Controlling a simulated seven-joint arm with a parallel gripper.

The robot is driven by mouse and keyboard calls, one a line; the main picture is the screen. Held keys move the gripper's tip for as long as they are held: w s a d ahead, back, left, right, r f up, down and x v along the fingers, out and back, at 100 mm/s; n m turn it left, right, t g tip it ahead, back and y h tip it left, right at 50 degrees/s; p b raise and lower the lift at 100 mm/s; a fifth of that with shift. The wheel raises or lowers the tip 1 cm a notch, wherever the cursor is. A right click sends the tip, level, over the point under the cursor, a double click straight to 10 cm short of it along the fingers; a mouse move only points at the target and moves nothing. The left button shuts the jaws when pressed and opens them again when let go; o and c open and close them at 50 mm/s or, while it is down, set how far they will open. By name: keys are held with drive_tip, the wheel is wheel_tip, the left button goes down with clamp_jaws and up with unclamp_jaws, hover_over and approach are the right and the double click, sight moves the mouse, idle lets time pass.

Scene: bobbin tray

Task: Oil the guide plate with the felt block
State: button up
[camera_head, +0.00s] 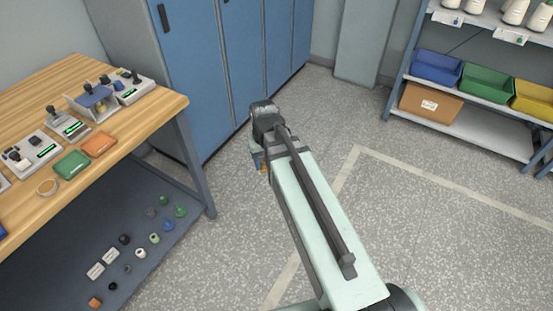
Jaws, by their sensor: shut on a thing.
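My gripper (259,160) hangs at the far end of my arm, over the open floor to the right of the wooden table and apart from it. It is mostly hidden behind my wrist. It is shut on a small orange-brown thing (263,169), of which only a little shows. I cannot tell whether this is the felt block. I cannot pick out the guide plate for certain. A grey stand with a blue top (92,96) is at the back of the table, among several grey devices with small green displays.
Blue lockers (190,60) stand behind. A rack with bins (436,68) is at right.

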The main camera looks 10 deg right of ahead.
drive_tip(key=s+a+r+n, duration=0.2)
drive_tip(key=a+n, duration=0.1)
drive_tip(key=a, duration=1.1)
drive_tip(key=s+a+r+n, duration=0.2)
drive_tip(key=a+r, duration=0.1)
drive_tip(key=a, duration=1)
drive_tip(key=s+a+r+n, duration=0.2)
drive_tip(key=s+a+n, duration=0.1)
drive_tip(key=a, duration=1.1)
drive_tip(key=s+a+r+n, duration=0.2)
drive_tip(key=s+a+r, duration=0.15)
drive_tip(key=a, duration=0.75)
drive_tip(key=s+a+r+n, duration=0.1)
drive_tip(key=s+a+r, duration=0.3)
drive_tip(key=a, duration=0.6)
drive_tip(key=s+a+r+n, duration=0.25)
drive_tip(key=s+a, duration=0.35)
drive_tip(key=a, duration=0.5)
drive_tip(key=w+a+r+n, duration=0.2)
drive_tip(key=a+r+n, duration=0.1)
drive_tip(key=a, duration=0.5)
drive_tip(key=shift+w+a+r, duration=0.2)
drive_tip(key=shift+a+r, duration=0.1)
drive_tip(key=shift+r, duration=0.45)
